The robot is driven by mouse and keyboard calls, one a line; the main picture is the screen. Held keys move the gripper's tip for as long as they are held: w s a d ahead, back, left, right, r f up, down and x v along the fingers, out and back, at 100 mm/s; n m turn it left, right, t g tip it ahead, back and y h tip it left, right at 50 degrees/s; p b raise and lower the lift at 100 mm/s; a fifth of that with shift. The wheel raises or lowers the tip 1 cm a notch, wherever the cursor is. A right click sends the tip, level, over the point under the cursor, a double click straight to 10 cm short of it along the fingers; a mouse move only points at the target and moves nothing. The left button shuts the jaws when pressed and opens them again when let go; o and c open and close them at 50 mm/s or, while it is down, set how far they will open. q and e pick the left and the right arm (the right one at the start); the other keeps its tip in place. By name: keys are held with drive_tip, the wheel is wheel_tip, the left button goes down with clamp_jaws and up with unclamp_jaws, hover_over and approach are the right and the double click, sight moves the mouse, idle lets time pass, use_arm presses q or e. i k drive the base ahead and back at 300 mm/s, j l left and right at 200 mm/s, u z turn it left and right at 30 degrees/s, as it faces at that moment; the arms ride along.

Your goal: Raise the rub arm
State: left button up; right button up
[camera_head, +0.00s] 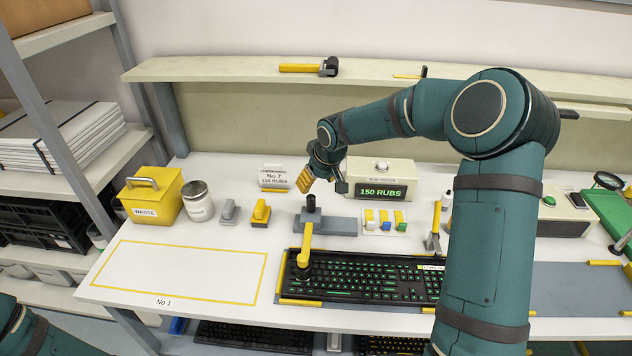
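The rub arm (306,237) is a yellow bar. It runs from a black post (311,203) on a grey base to a dark round rub head at the left end of the black keyboard (375,277). The arm lies low, with the head down on or just over the keys. My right gripper (322,185) is above and behind the post, apart from the rub arm. Its yellow-tipped finger and a dark finger look spread, with nothing seen between them. Of my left arm only a part shows in the lower left corner; its gripper is out of view.
A display box reading 150 RUBS (380,183) stands behind the post. A yellow waste bin (151,197), a jar (197,201) and two small stamps stand left. The yellow-outlined No 1 area (180,272) is clear.

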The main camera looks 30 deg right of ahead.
sight(303, 270)
drive_tip(key=z, duration=1.35)
drive_tip(key=k, duration=0.5)
